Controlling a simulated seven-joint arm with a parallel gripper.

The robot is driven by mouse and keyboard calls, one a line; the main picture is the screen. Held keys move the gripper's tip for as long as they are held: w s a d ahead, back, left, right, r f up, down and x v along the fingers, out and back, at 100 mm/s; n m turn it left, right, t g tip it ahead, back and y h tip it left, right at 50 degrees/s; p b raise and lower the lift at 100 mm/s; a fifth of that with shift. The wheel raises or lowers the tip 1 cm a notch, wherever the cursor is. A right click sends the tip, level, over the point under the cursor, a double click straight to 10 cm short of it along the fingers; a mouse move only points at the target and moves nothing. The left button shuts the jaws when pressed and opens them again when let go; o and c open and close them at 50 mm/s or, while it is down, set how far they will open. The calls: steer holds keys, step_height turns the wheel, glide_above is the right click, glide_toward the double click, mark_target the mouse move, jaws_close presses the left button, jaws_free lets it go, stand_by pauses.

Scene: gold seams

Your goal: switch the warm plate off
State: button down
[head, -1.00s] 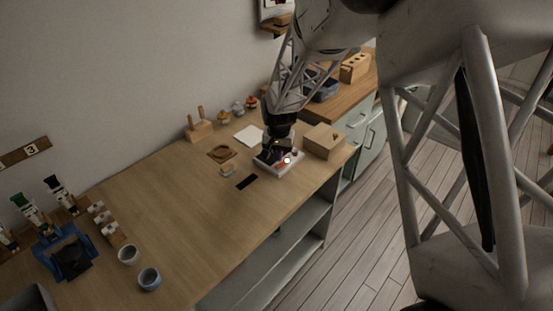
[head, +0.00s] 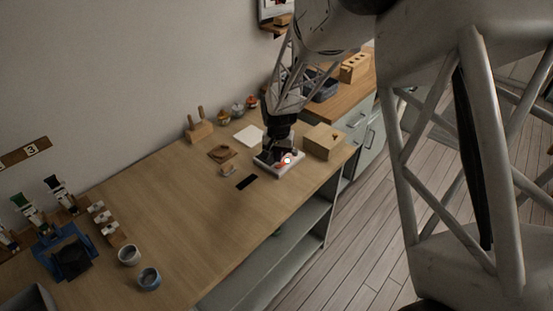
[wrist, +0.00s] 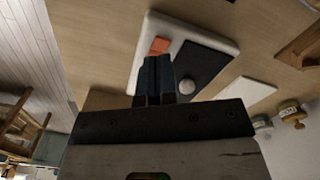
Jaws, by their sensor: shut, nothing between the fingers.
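The warm plate (head: 291,168) is a low white box near the right end of the wooden table. In the wrist view the warm plate (wrist: 222,43) shows a dark top panel (wrist: 205,66), an orange-red switch (wrist: 159,45) at one side, and a round pale knob (wrist: 187,86). A small red patch and a whitish round spot show on it in the head view. My gripper (head: 270,155) is over the plate, pointing down. In the wrist view my gripper's (wrist: 156,60) dark fingers are together and empty, tips right beside the orange switch. I cannot tell whether they touch it.
A wooden box (head: 323,140) stands close to the right of the plate. A white sheet (head: 249,135), a wooden coaster (head: 222,153) and a black strip (head: 247,182) lie to its left. Two cups (head: 149,278) stand at the front left. The table's middle is clear.

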steer(key=shift+f, duration=1.45)
stand_by(1.3)
steer(key=shift+r, duration=3.5)
